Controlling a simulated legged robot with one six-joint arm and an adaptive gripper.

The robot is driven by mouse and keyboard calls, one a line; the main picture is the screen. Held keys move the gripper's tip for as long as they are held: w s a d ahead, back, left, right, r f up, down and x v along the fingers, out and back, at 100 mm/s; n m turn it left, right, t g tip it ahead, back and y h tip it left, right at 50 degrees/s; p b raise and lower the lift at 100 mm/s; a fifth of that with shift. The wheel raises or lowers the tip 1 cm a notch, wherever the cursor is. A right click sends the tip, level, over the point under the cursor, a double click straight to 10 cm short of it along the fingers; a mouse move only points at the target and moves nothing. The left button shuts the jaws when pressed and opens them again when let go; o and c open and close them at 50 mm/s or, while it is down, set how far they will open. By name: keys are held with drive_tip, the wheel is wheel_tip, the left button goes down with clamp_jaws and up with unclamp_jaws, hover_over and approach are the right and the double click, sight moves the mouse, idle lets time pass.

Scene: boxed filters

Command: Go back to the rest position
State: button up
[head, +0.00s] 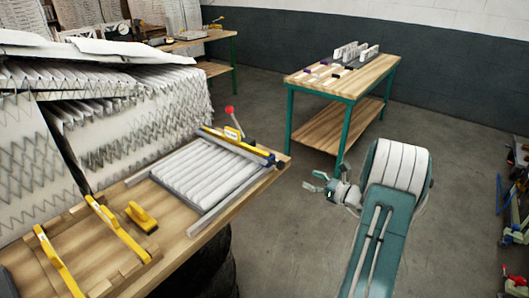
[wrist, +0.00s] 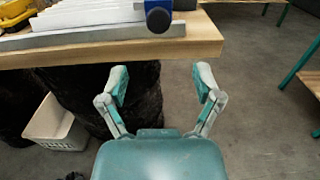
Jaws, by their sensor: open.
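My gripper (head: 322,184) is open and empty at the end of my teal and white arm, right of the near workbench in the head view. In the wrist view its two fingers (wrist: 161,88) are spread apart with nothing between them. They are in front of the wooden bench edge and appear not to touch it. A white pleated filter (head: 210,168) lies between metal rails on the near workbench (head: 178,213). A blue and yellow bar with a red-knobbed lever (head: 230,111) crosses its far end.
Large pleated filters (head: 120,125) are stacked at left. Yellow-handled tools (head: 118,228) lie on the near bench. A second table (head: 345,78) with teal legs stands behind. A pale bin (wrist: 55,130) sits under the bench. Shelving (head: 515,200) lines the right edge. Open floor surrounds my arm.

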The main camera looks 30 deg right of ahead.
drive_tip(key=s+a+r+n+g+y, duration=0.1)
drive_tip(key=a+r+n+g, duration=0.3)
drive_tip(key=a, duration=0.5)
drive_tip(key=a+r+n+g+y, duration=0.1)
drive_tip(key=a+r+n+g, duration=0.15)
drive_tip(key=a+n, duration=0.4)
drive_tip(key=s+a+r+n+g+y, duration=0.1)
drive_tip(key=a+r+n+g, duration=0.25)
drive_tip(key=a, duration=0.65)
drive_tip(key=s+a+r+n+h, duration=0.2)
drive_tip(key=s+a+n+h, duration=0.2)
drive_tip(key=s+n, duration=0.5)
drive_tip(key=s+a+r+n+g+h, duration=0.1)
drive_tip(key=s+a+r+n+h, duration=0.1)
drive_tip(key=s+a+n+h, duration=0.3)
drive_tip(key=s+a+n, duration=0.2)
drive_tip(key=s+n, duration=0.2)
drive_tip(key=s, duration=0.1)
